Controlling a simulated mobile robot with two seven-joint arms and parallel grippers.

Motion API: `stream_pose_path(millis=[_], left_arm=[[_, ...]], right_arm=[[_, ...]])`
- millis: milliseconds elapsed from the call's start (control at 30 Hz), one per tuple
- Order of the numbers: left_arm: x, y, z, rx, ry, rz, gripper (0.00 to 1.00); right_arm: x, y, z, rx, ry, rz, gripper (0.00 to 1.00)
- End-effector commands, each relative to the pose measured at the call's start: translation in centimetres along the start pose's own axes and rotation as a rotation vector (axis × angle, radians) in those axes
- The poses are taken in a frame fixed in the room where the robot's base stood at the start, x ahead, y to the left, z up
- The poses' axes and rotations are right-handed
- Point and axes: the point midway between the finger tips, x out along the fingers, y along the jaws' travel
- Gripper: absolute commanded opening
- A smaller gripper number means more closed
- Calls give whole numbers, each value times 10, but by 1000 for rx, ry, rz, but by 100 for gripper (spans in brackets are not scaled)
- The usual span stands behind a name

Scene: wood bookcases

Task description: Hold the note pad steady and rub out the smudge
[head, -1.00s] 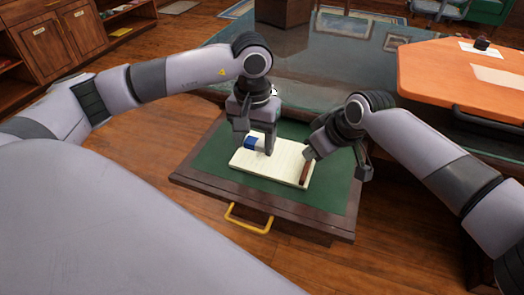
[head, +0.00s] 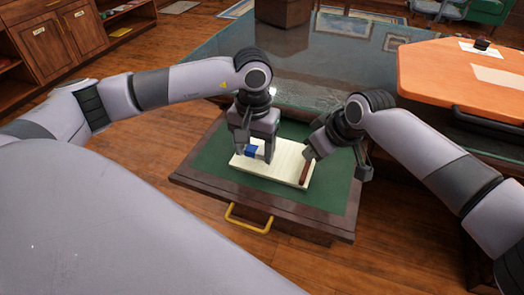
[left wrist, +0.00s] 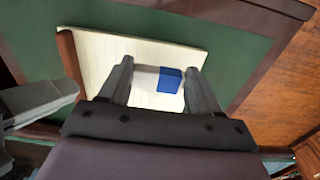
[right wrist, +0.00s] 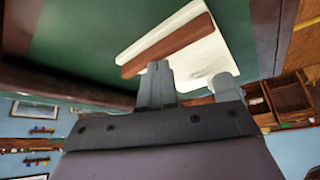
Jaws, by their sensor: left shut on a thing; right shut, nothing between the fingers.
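The cream note pad (head: 284,168) lies on the green-lined pull-out surface, with a brown strip (head: 304,172) along its right end. My left gripper (head: 254,158) is shut on a white eraser with a blue sleeve (head: 250,151) over the pad's left part. The left wrist view shows the eraser (left wrist: 169,80) between the fingers; I cannot tell if it touches the paper. My right gripper (head: 309,156) is shut and empty at the pad's strip end; in the right wrist view its fingertips (right wrist: 160,66) are close to the brown strip (right wrist: 170,46). I see no smudge; the left gripper may hide it.
The green-lined surface (head: 213,162) has a dark wood rim and a yellow handle (head: 247,218) at its front. A glass-topped desk (head: 320,60) stands behind. An orange top (head: 450,85) lies to the right, with paper on it. Green lining is free around the pad.

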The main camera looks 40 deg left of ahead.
Motion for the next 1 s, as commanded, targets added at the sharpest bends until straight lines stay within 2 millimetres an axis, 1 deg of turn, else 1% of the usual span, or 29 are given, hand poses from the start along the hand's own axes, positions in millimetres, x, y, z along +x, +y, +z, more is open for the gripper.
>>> stream_pose_path(millis=[33, 1000], left_arm=[[2, 0, 0, 0, 0, 0, 38], [25, 0, 0, 1, 0, 0, 38]], right_arm=[[5, 0, 7, 4, -15, -2, 0], [5, 0, 7, 4, -15, -2, 0]])
